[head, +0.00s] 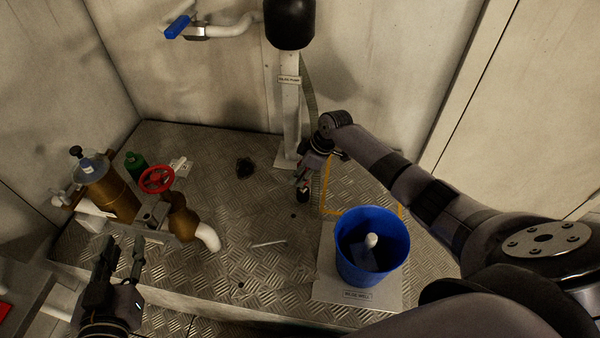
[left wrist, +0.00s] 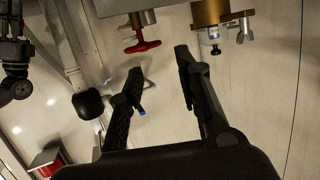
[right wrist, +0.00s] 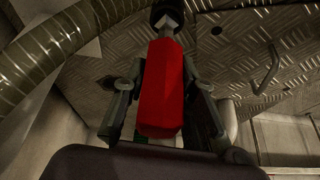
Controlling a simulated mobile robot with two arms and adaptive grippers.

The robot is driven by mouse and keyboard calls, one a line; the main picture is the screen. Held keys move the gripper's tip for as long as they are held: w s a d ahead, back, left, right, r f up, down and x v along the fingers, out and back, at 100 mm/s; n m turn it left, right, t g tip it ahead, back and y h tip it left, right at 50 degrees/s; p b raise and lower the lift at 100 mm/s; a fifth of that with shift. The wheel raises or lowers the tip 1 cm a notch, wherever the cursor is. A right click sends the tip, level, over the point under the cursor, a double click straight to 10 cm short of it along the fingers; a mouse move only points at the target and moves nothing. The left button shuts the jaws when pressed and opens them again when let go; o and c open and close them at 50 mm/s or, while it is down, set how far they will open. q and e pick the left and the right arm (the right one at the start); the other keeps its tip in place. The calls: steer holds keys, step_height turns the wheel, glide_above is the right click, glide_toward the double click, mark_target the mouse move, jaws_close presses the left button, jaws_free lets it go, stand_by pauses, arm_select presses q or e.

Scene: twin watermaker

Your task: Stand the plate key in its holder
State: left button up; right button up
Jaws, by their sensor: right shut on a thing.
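My right gripper (head: 304,178) is shut on a red block-shaped handle (right wrist: 163,90), which I take to be the plate key. A metal neck and a black end (right wrist: 167,15) extend beyond the handle. In the head view the black end (head: 303,196) hangs below the fingers, close over the deck; I cannot tell whether it touches. The gripper is near the foot of the pale post (head: 291,110). I cannot make out the holder for certain. My left gripper (head: 120,255) is open and empty in front of the brass valve assembly; its parted fingers show in the left wrist view (left wrist: 160,75).
A blue bucket (head: 372,270) with a white-topped item inside stands on a labelled pale plate (head: 325,285), right of my right gripper. A yellow frame (head: 327,190) is behind it. A red handwheel (head: 157,179) is at left.

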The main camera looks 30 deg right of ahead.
arm_select(q)
steer(key=shift+w+r, duration=0.15)
steer(key=shift+r, duration=0.15)
arm_select(e)
steer(key=shift+f, duration=0.1)
arm_select(q)
steer(key=shift+d+r, duration=0.1)
arm_select(e)
steer(key=o, duration=1)
arm_select(q)
steer(key=shift+t, duration=0.3)
arm_select(e)
steer(key=shift+o, duration=0.2)
steer(key=v, duration=1.2)
steer(key=shift+f, duration=0.1)
